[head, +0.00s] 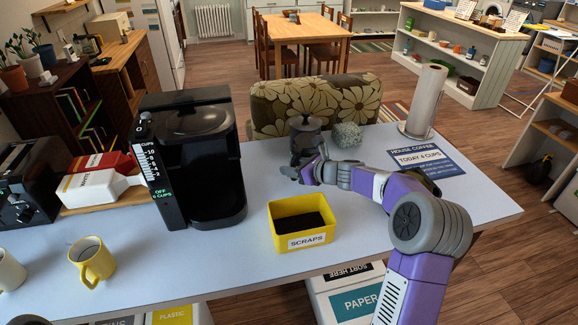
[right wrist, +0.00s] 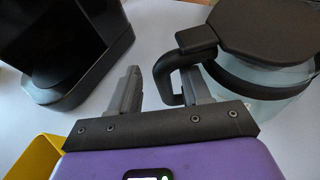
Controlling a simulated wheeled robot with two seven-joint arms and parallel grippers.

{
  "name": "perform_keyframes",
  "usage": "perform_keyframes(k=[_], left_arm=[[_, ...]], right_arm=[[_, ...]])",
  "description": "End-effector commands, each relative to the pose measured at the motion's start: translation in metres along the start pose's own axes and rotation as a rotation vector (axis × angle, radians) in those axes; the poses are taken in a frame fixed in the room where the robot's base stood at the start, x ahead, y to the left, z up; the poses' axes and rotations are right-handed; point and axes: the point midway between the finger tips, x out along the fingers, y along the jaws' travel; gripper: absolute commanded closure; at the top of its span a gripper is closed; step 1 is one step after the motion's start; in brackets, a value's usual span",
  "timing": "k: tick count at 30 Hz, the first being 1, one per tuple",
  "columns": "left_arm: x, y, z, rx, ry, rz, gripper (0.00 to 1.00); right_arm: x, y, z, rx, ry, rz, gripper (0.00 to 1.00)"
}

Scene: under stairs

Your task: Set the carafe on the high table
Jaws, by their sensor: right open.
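The carafe (head: 306,124), with a dark lid and dark handle, stands upright on the pale-topped table (head: 400,207) near its far edge. The right wrist view shows its black lid (right wrist: 262,30), clear glass body and looped handle. My right gripper (head: 291,173) is at the near side of the carafe. Its jaws (right wrist: 160,78) are open, with the handle's outer bar between the fingers and one finger appearing to reach inside the loop. I cannot tell whether they touch. My left gripper is not in view. Which table is the high one is unclear.
A black coffee maker (head: 190,120) stands left of the carafe, and a yellow scraps bin (head: 288,207) in front. A wooden table (head: 300,30) with chairs stands farther back.

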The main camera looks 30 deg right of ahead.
Motion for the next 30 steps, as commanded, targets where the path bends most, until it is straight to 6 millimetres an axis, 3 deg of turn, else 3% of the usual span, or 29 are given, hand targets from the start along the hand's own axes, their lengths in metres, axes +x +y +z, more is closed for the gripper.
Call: perform_keyframes(k=[6, 12, 18, 30], left_arm=[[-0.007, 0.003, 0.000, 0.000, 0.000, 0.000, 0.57], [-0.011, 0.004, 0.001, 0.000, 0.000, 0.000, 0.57], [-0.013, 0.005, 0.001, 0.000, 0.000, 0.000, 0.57], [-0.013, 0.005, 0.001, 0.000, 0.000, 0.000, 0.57]], right_arm=[[-0.051, -0.001, 0.002, 0.001, 0.000, -0.004, 0.52], [-0.085, -0.001, 0.001, 0.001, 0.000, -0.003, 0.52], [-0.098, 0.000, 0.000, 0.001, 0.000, 0.000, 0.52], [-0.098, 0.000, 0.000, 0.001, 0.000, 0.000, 0.52]])
